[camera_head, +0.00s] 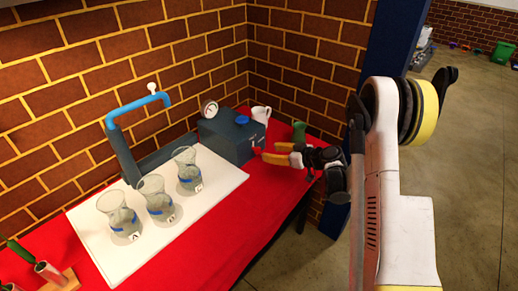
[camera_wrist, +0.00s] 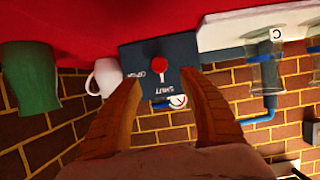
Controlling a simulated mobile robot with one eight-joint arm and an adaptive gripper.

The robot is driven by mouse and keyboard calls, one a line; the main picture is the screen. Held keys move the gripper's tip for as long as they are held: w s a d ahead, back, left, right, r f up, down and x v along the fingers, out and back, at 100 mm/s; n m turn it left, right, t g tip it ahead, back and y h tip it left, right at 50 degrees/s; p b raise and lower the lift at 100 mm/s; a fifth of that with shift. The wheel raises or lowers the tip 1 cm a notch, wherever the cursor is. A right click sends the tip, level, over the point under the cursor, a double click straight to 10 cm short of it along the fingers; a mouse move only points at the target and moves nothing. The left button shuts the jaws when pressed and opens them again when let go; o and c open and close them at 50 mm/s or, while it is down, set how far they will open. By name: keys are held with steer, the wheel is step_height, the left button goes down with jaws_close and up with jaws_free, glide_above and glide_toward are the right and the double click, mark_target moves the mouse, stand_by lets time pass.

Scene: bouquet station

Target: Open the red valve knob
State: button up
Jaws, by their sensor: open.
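The red valve knob (camera_wrist: 159,63) is on the dark face of the valve box (camera_wrist: 150,82), between my fingertips in the wrist view. That view is upside down. Lettering that looks like "OPEN" and "SHUT" is on the face, with a light mark by the knob. My gripper (camera_wrist: 158,83) is open, with one orange finger on each side of the knob's line; I cannot tell whether they touch the box. In the head view my gripper (camera_head: 264,155) is at the right side of the box (camera_head: 228,137), and the knob is a small red patch, mostly hidden.
A white mug (camera_head: 261,114) and a green vase (camera_head: 299,131) stand near the box. Glass vases (camera_head: 160,200) stand on a white board (camera_head: 190,228) on the red table (camera_head: 250,262). A blue tap (camera_head: 140,105) rises behind them. A gauge (camera_head: 209,109) sits atop the box.

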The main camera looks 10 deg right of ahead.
mark_target(259, 150)
steer(key=b+x, duration=0.2)
steer(key=x, duration=0.6)
steer(key=shift+w+f, duration=0.1)
jaws_close()
